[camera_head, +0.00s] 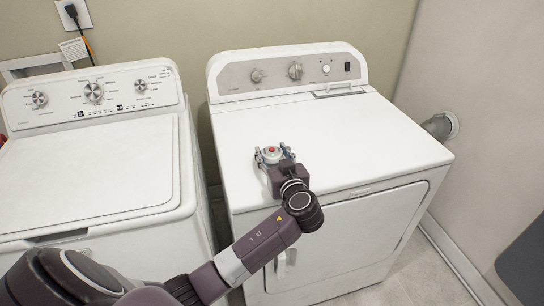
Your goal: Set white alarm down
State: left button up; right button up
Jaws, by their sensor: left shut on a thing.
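The white alarm (272,152) is a small round white thing with a red centre, in the head view. My left gripper (272,157) is shut on it, with a finger on each side. The gripper and alarm are over the front left part of the white top of the right-hand machine (340,145), a dryer. I cannot tell whether the alarm touches that top. My right gripper is not in view.
A washer (90,170) with a closed lid stands at the left, with a narrow gap between the machines. The dryer's control panel (290,73) rises at the back. The dryer top is clear behind and right of the alarm. A vent pipe (440,126) meets the right wall.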

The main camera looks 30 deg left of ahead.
pick_arm(q)
jog(key=shift+f, duration=0.9)
jog(key=shift+f, duration=0.15)
jog(key=o, duration=1.2)
jog(key=shift+c, duration=0.2)
